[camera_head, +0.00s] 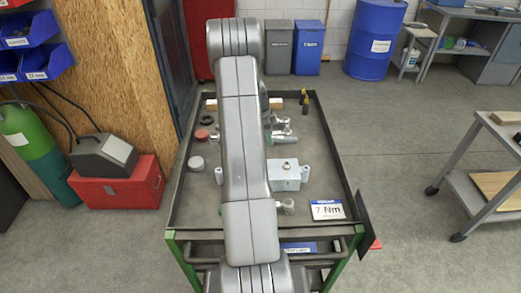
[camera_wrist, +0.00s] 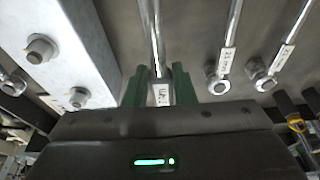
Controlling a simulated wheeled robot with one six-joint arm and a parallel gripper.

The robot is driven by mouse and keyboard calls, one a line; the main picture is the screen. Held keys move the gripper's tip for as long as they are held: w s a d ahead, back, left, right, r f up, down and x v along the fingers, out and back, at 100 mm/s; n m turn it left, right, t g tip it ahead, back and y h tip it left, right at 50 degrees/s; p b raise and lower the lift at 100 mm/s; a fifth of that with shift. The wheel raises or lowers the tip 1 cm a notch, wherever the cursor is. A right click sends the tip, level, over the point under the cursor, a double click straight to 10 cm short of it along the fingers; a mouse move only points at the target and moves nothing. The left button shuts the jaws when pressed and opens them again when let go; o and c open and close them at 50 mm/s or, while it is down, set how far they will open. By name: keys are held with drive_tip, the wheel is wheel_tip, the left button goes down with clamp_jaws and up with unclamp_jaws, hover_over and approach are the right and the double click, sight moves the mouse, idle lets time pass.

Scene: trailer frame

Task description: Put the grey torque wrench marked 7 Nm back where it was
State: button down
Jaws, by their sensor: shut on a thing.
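In the wrist view, my gripper (camera_wrist: 158,92) has its two green fingers shut on a metal tool (camera_wrist: 156,35) with a straight shiny shaft and a small white tag. The tag's print is too small and tilted to read, so I cannot confirm it is the 7 Nm torque wrench. In the head view my gripper and the held tool are hidden behind my arm. A white and blue card reading "7 Nm" (camera_head: 327,209) is at the front right corner of the tool cart (camera_head: 313,140).
In the wrist view, two tagged shiny tools (camera_wrist: 226,62) (camera_wrist: 283,58) are to the right, and a pale metal bar with bolts (camera_wrist: 65,50) is at left. A grey-blue block (camera_head: 286,176) and a pale cylinder (camera_head: 196,163) are on the cart. A grey rack (camera_head: 478,175) stands right.

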drive_tip(key=shift+f+p, duration=0.7)
drive_tip(key=shift+f, duration=2.75)
drive_tip(key=shift+f, duration=0.15)
drive_tip(key=c, duration=1.2)
unclamp_jaws()
drive_tip(key=shift+r, duration=0.25)
drive_tip(key=shift+w+a+r, duration=0.1)
drive_tip(key=shift+r, duration=0.25)
drive_tip(key=b+v, duration=0.2)
drive_tip(key=v, duration=0.9)
